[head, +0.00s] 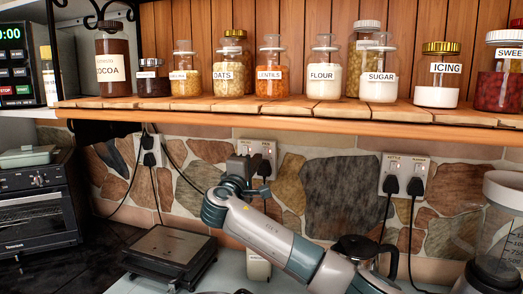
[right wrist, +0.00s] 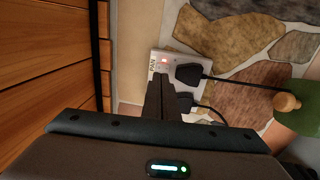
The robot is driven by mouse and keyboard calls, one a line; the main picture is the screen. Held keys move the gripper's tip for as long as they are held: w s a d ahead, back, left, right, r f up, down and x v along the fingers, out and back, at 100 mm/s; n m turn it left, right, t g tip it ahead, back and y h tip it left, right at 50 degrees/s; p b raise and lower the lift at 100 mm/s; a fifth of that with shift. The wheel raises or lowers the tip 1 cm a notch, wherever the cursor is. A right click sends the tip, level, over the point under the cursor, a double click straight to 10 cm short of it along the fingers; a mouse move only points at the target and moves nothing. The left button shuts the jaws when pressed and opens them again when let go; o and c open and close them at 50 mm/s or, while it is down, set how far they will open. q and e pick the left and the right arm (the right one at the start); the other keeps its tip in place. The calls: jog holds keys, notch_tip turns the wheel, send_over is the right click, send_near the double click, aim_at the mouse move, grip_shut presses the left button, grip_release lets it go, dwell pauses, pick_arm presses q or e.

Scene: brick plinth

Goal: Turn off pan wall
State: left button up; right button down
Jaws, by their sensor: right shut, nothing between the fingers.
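The wall socket labelled PAN (right wrist: 163,60) is a pale plate on the stone wall. It has two black plugs and a lit red light beside the label. In the head view the middle socket plate (head: 268,149) is partly covered by my right gripper (head: 245,164). In the right wrist view my right gripper (right wrist: 160,84) is shut and empty, its fingertips overlapping the near edge of the plate. I cannot tell whether they touch it. Part of the plate and any second switch are hidden by the fingers. My left gripper is not in view.
A wooden shelf (head: 300,118) with labelled jars overhangs the sockets. A double socket (head: 405,176) is to the right and another (head: 148,150) to the left. A closed grill (head: 172,252), a toaster oven (head: 38,205) and a glass jar (head: 500,225) stand below.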

aim_at(265, 149)
jog(key=p+x, duration=0.1)
jog(key=x, duration=0.3)
jog(key=shift+s+r+p, duration=0.1)
jog(key=shift+r+p, duration=0.05)
jog(key=shift+p, duration=0.2)
jog(key=shift+p+x, duration=0.3)
jog(key=shift+x, duration=0.5)
